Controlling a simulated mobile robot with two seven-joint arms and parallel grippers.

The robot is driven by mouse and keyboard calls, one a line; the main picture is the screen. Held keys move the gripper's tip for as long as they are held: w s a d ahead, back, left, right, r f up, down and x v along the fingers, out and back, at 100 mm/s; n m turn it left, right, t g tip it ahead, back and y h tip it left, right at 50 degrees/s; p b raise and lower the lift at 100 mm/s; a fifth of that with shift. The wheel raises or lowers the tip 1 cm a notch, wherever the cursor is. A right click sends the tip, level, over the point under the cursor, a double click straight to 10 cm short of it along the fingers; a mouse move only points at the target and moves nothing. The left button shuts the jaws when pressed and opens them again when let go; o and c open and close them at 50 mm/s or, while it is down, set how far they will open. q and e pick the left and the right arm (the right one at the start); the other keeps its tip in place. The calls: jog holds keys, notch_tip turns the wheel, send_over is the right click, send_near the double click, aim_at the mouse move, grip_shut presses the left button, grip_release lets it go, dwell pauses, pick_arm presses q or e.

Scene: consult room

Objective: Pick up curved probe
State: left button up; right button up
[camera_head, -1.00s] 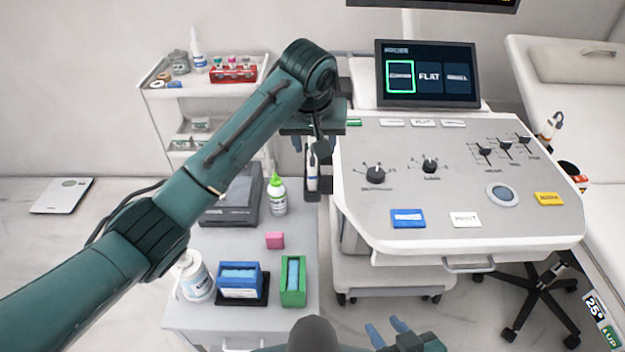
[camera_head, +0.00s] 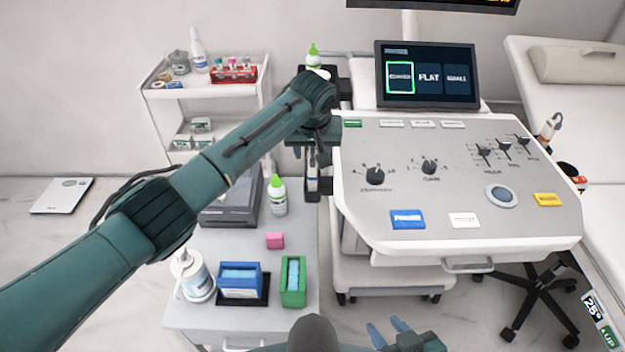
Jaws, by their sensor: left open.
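My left arm reaches in from the left to the rack on the left side of the ultrasound console. My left gripper (camera_head: 317,160) is open and points down at this rack, its fingers small and partly hidden by my wrist. A slim white probe (camera_head: 312,184) stands upright in the dark side holder just below the fingers. I cannot tell whether the fingers touch it or whether it is the curved one. My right gripper (camera_head: 388,333) is at the bottom edge, its blue fingers apart, with nothing visible between them.
The console (camera_head: 400,220) with knobs and screen (camera_head: 426,75) stands to the right. A green-capped bottle (camera_head: 313,58) is behind my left wrist; another bottle (camera_head: 277,196) stands on the cart (camera_head: 230,315) below my arm. Blue (camera_head: 240,292) and green (camera_head: 293,296) boxes are also there.

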aim_at(313, 169)
pick_arm(q)
jog(key=shift+x, duration=1.4)
jog(key=shift+w+r, duration=0.1)
pick_arm(e)
jog(key=shift+f, duration=0.1)
pick_arm(q)
jog(key=c, duration=1)
pick_arm(e)
jog(key=shift+s, duration=0.1)
